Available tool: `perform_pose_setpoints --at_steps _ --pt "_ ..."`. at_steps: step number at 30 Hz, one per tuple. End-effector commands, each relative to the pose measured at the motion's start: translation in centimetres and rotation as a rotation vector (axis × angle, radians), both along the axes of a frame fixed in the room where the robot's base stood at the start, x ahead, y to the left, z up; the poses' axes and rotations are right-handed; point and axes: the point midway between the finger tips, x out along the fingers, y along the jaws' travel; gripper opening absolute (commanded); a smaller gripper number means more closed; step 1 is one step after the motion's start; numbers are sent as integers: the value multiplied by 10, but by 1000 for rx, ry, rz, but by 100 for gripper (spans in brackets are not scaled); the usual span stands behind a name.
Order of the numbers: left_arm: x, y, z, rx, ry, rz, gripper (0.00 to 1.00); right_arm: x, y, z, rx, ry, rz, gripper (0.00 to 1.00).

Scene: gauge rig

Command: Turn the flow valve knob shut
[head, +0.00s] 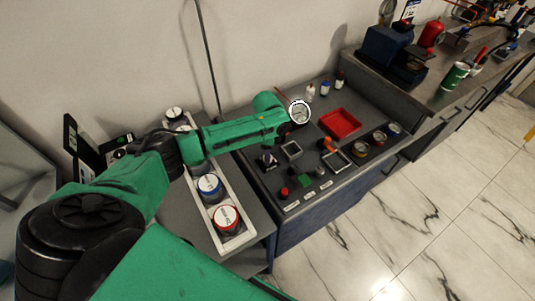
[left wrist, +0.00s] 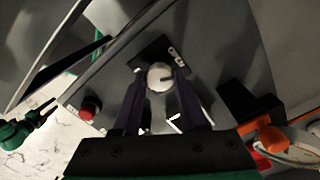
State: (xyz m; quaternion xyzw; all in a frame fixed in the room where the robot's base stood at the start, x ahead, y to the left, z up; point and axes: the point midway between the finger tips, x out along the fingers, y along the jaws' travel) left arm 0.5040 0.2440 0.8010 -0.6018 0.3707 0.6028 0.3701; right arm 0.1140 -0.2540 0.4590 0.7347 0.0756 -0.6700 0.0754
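A round pale knob (left wrist: 159,77) with a dark line across it sits on a black plate with small white labels in the left wrist view. My left gripper (left wrist: 160,73) is open, with one dark finger on each side of the knob. Gaps show between the knob and both fingers, so it is not gripped. In the head view my left arm reaches over the grey panel, and the small dark-and-white item (head: 268,160) below it appears to be the same knob. The gripper's fingers are not clear there. My right gripper is not seen.
A white rack (head: 232,243) with red and blue round-topped items is to the left. Open marble floor lies to the right.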

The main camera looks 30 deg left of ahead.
Motion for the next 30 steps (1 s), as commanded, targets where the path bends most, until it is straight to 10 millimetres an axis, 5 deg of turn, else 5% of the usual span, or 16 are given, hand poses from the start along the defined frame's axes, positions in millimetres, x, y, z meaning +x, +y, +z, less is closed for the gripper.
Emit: perform_pose_setpoints --at_steps 14,30 --pt "1 0 2 -1 -1 -63 0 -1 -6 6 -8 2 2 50" --pt "2 0 4 -2 -5 -490 0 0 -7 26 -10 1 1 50"
